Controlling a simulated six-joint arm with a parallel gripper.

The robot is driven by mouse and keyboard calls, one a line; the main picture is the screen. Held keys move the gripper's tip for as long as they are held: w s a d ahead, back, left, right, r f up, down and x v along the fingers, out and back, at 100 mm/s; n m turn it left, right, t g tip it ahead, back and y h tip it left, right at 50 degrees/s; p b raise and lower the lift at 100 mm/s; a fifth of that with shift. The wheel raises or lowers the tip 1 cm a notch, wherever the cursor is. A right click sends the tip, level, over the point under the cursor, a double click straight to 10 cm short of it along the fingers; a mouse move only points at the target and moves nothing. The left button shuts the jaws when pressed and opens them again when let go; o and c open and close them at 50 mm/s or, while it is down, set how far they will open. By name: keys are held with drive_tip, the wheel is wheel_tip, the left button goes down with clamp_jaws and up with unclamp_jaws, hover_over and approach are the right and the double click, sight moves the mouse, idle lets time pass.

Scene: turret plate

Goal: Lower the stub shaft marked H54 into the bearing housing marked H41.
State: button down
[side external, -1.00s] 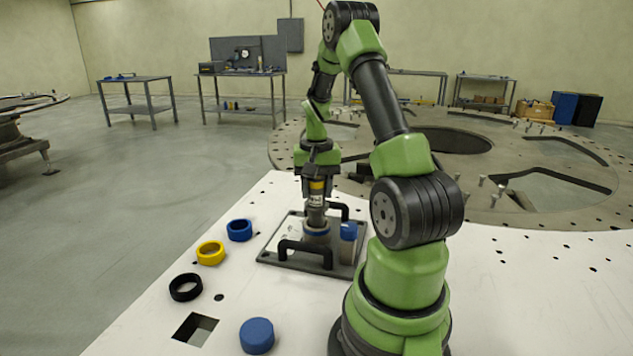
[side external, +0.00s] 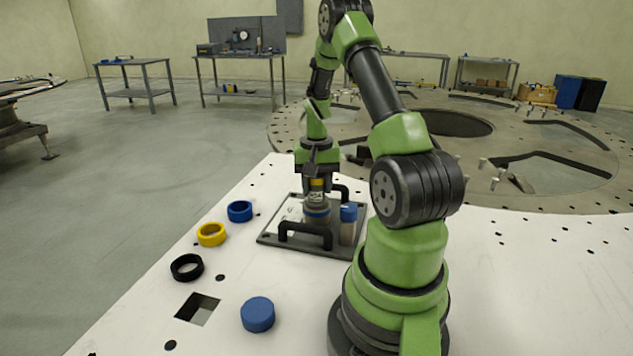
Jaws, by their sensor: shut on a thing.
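My gripper (side external: 317,176) points straight down and is shut on the stub shaft (side external: 317,196), which has a yellow band and a pale label too small to read. The shaft is upright, and its lower end is hidden in or behind the top of the bearing housing (side external: 316,219). I cannot tell how deep the shaft sits or read the housing's mark.
A blue-capped cylinder (side external: 348,224) stands on the tray right of the housing. Blue (side external: 240,211), yellow (side external: 211,234) and black (side external: 187,267) rings and a blue disc (side external: 257,314) lie on the white table (side external: 130,325). A square hole (side external: 198,308) opens near the disc.

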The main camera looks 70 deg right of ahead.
idle(0.4)
drive_tip(key=c, duration=0.5)
unclamp_jaws()
drive_tip(key=shift+c, duration=0.2)
wheel_tip(320, 180, up, 10)
drive_tip(key=w+a+r+n+t, duration=0.35)
drive_tip(key=a+r, duration=0.65)
drive_tip(key=a, duration=0.5)
drive_tip(key=s+a+r+n+t+y, duration=0.1)
drive_tip(key=s+a+n+t, duration=0.1)
drive_tip(key=a, duration=0.5)
drive_tip(key=s+a+r+n+t+y, duration=0.1)
drive_tip(key=s+a+n, duration=0.3)
drive_tip(key=a, duration=0.3)
drive_tip(key=shift+s+a+r+t, duration=0.35)
drive_tip(key=shift+s, duration=0.5)
